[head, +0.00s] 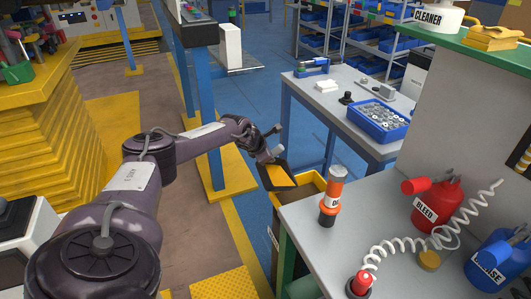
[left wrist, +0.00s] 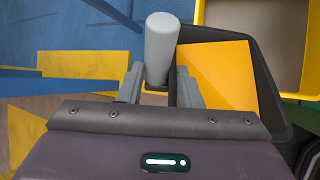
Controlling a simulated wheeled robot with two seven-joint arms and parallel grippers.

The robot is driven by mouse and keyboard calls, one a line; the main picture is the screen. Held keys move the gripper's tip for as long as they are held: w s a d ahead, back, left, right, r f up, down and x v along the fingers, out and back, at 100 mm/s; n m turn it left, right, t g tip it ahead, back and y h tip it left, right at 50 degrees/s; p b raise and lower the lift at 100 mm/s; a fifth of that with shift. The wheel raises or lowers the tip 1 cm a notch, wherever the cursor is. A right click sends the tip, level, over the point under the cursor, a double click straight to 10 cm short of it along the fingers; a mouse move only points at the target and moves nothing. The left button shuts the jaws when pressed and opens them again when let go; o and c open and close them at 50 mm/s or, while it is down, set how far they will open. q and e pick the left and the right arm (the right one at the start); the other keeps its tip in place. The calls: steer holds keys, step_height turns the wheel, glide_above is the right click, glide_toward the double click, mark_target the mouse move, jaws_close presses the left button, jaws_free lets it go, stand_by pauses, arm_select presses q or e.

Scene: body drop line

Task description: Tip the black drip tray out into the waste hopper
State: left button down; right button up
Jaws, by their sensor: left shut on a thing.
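My left gripper (head: 265,150) is shut on the grey handle (left wrist: 162,50) of the black drip tray (head: 290,171). The tray is held in the air, tilted, at the left edge of the yellow-rimmed waste hopper (head: 318,180). A flat yellow patch (head: 277,176) shows inside the tray's black rim; I cannot tell if it is loose. In the left wrist view the black tray (left wrist: 268,85) lies right of the handle, and the hopper (left wrist: 199,14) is beyond it, its brown inside partly visible. My right gripper is not in view.
A grey bench (head: 385,215) with an orange-capped bottle (head: 332,197), a red bottle (head: 438,203) and a coiled white hose stands right of the hopper. A table (head: 330,97) with a blue bin (head: 376,122) is behind. A blue post (head: 210,120) stands close behind my left arm.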

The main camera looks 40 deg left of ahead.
mark_target(282, 148)
arm_select(q)
steer(key=shift+w+d+r+g+y+p, duration=0.2)
steer(key=shift+w+d+r+p, duration=0.1)
steer(key=shift+r+p, duration=0.1)
steer(key=shift+w+d+r+g+y+p, duration=0.1)
steer(key=shift+w+d+r+y+p, duration=0.1)
steer(key=shift+d+r+p, duration=0.15)
steer(key=shift+w+d+r+m+g+y+p, duration=0.4)
steer(key=shift+w+d+r+g+y, duration=0.1)
steer(key=shift+d+r, duration=0.1)
steer(key=shift+w+d+r+m+g+y, duration=0.3)
steer(key=shift+w+d+r+y, duration=0.15)
steer(key=shift+d, duration=0.25)
steer(key=w+d+y+b, duration=0.1)
steer(key=d+g+b, duration=0.1)
steer(key=shift+w+d+r+m+y+b, duration=0.1)
steer(key=shift+w+r+m+y+b, duration=0.2)
steer(key=shift+w+r+y+b, duration=0.1)
stand_by(0.9)
